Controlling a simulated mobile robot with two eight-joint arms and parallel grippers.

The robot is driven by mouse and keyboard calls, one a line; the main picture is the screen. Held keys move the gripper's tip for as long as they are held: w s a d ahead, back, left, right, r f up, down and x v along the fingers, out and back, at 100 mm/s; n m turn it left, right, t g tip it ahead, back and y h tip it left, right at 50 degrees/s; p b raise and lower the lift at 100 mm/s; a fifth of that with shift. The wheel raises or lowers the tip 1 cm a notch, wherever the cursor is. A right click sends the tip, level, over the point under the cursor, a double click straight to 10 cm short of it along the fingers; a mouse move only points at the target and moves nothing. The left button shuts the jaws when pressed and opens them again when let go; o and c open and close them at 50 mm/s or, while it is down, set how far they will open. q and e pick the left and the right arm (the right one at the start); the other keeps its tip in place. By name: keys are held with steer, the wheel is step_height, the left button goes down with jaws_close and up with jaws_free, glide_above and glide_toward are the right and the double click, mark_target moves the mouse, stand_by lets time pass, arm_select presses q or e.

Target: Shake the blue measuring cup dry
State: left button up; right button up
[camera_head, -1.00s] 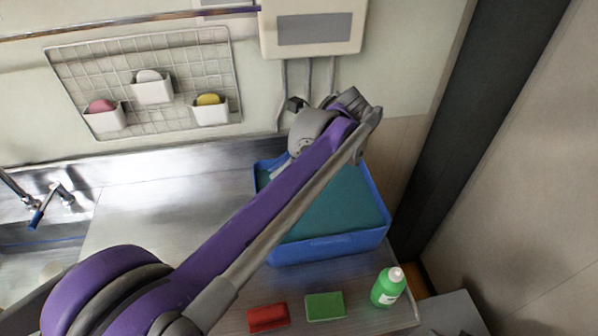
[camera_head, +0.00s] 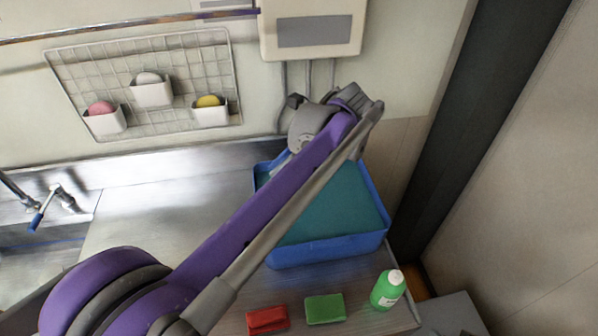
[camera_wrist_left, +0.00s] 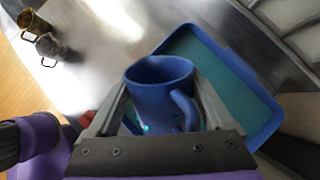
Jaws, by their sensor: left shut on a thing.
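The blue measuring cup (camera_wrist_left: 158,92) is in the middle of the left wrist view. Its handle points to the lower right and its open rim faces away from my wrist. My left gripper (camera_wrist_left: 163,80) is shut on it, with one grey finger on each side. In the head view, my purple and grey left arm reaches from the lower left to above the blue bin (camera_head: 330,250), near the wall. There the cup and fingers are hidden behind the arm. My right gripper is not in view.
A red sponge (camera_head: 267,320), a green sponge (camera_head: 325,308) and a green bottle (camera_head: 387,290) stand before the bin. A wire rack (camera_head: 190,60) with several soap holders hangs on the wall. A faucet (camera_head: 58,200) is at left. Two mugs (camera_wrist_left: 48,44) show in the wrist view.

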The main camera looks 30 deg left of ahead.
arm_select(q)
steer(key=shift+w+r, duration=0.1)
steer(key=shift+r, duration=0.55)
step_height(320, 180, down, 4)
steer(key=shift+r+b, duration=0.15)
steer(key=shift+b, duration=0.7)
steer(key=shift+s, duration=0.25)
steer(key=shift+r, duration=0.25)
steer(key=r, duration=0.1)
steer(key=r+p, duration=0.1)
steer(key=r, duration=0.1)
steer(key=shift+w+r+p, duration=0.15)
steer(key=shift+w+p, duration=0.1)
steer(key=shift+p, duration=0.1)
steer(key=shift+s+f+b, duration=0.15)
steer(key=shift+f+b, duration=0.35)
steer(key=shift+f, duration=0.5)
steer(key=shift+s+f+b, duration=0.15)
steer(key=shift+f+b, duration=0.35)
steer(key=shift+f, duration=0.45)
steer(key=shift+r, duration=0.1)
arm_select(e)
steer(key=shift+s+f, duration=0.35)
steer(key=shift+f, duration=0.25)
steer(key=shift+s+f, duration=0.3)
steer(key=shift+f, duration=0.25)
arm_select(q)
steer(key=shift+w, duration=0.25)
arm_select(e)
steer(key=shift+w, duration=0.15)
